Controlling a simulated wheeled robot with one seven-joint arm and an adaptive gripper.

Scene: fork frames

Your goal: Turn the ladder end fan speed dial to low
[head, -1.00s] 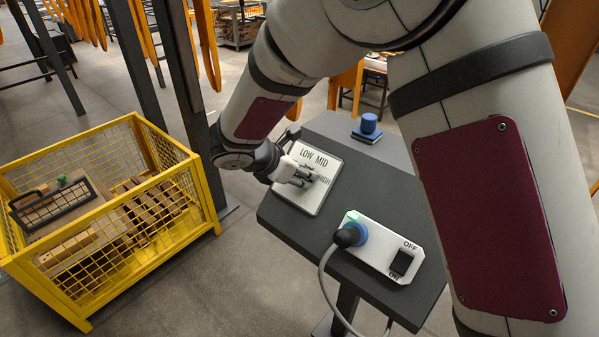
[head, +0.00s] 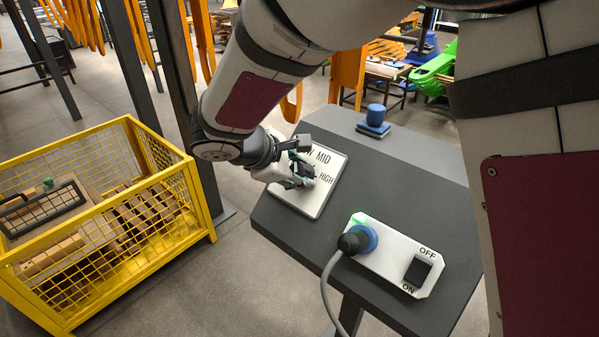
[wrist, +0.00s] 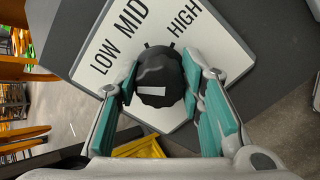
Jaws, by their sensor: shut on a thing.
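The fan speed panel is a white plate (head: 322,200) with black LOW, MID and HIGH lettering, lying on a dark grey table. In the wrist view the plate (wrist: 231,58) carries a round black dial (wrist: 158,68) with a white mark on its face. In this view the mark is on the side away from the lettering. My gripper (wrist: 157,80) has its teal-padded fingers on both sides of the dial, shut on it. In the head view my gripper (head: 301,172) is over the plate and hides most of the dial and part of LOW.
A white switch plate (head: 392,262) with an OFF/ON rocker (head: 417,271) and a blue-and-black plug (head: 357,240) with a grey cable is at the near side. A blue knob (head: 375,115) stands behind. A yellow mesh crate (head: 178,172) is at left.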

